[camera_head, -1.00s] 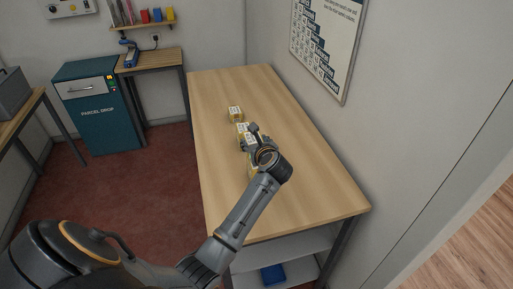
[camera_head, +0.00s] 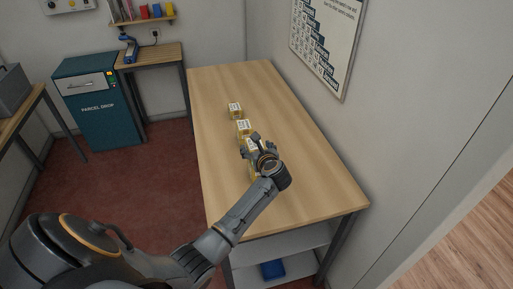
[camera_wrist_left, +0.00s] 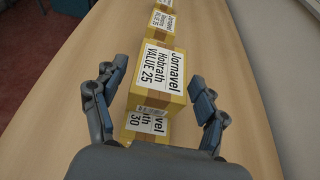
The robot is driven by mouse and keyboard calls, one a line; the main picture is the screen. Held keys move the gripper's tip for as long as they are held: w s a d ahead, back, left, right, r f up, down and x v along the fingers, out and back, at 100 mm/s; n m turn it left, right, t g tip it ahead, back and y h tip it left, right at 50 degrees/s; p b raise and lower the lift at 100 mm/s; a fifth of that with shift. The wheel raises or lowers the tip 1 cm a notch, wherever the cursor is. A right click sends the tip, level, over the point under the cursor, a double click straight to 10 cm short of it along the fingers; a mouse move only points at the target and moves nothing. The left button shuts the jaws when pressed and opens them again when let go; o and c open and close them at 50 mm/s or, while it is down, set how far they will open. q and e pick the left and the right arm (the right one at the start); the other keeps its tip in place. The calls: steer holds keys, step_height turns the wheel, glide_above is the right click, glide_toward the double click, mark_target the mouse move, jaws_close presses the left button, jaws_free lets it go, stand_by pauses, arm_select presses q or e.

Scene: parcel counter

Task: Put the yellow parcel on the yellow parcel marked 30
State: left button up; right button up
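A yellow parcel (camera_wrist_left: 158,78) labelled VALUE 25 is between the fingers of my left gripper (camera_wrist_left: 152,80) in the left wrist view. My left gripper is open, with a gap on each side of the parcel. The yellow parcel marked 30 (camera_wrist_left: 147,124) shows just below and partly behind it. The 25 parcel hides part of its label and appears to rest on top of it. In the head view my left gripper (camera_head: 250,146) is over the near end of the parcel row and partly hides both. My right gripper is not in view.
Two more yellow parcels (camera_head: 243,127) (camera_head: 235,109) stand farther along the wooden table (camera_head: 300,180). The table is clear to both sides of the row. A wall runs along its right side. A teal parcel drop box (camera_head: 97,110) stands at the back left.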

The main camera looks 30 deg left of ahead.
arm_select(q)
steer(key=shift+r, duration=0.15)
steer(key=shift+d, duration=0.15)
steer(key=b+v, duration=0.2)
steer(key=v, duration=0.9)
steer(key=shift+s+d+r, duration=0.25)
steer(key=shift+s, duration=0.05)
